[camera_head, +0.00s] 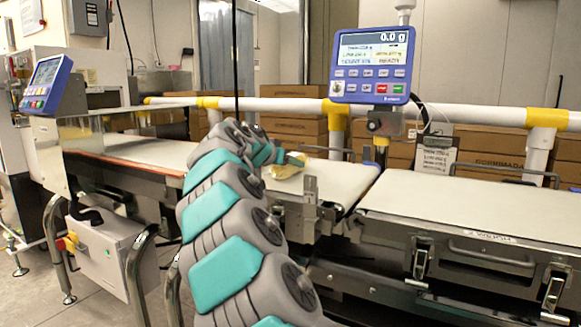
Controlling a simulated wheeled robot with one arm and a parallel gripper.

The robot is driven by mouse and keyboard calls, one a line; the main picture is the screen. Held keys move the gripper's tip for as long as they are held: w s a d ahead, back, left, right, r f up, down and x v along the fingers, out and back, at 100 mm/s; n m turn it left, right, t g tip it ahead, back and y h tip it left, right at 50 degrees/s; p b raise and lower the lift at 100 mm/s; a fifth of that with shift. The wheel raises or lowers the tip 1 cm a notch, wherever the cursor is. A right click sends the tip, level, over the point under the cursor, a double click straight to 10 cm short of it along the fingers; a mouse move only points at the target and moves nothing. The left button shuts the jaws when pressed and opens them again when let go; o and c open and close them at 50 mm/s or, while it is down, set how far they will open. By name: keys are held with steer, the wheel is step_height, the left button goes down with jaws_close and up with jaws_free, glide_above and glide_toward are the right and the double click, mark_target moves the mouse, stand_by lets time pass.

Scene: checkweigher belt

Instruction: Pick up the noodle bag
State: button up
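A small pale yellow bag (283,171), which looks like the noodle bag, lies on the white conveyor belt just past the bend of my arm. Only part of it shows, and its print is too small to read. My gripper (291,159) is at the bag's upper edge, at the end of my grey and teal arm. The arm covers much of the gripper and the near left side of the bag. I cannot tell whether the fingers are open or closed, or whether they touch the bag.
The belt (340,178) runs on to a wider white weighing platform (470,205) at right. A blue display (372,65) reading 0.0 g stands behind the belt. A white and yellow rail (480,112) and stacked cardboard boxes (295,132) are behind. A second control panel (46,84) is at left.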

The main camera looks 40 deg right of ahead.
steer(key=c, duration=0.9)
jaws_close()
steer(key=shift+r, duration=0.1)
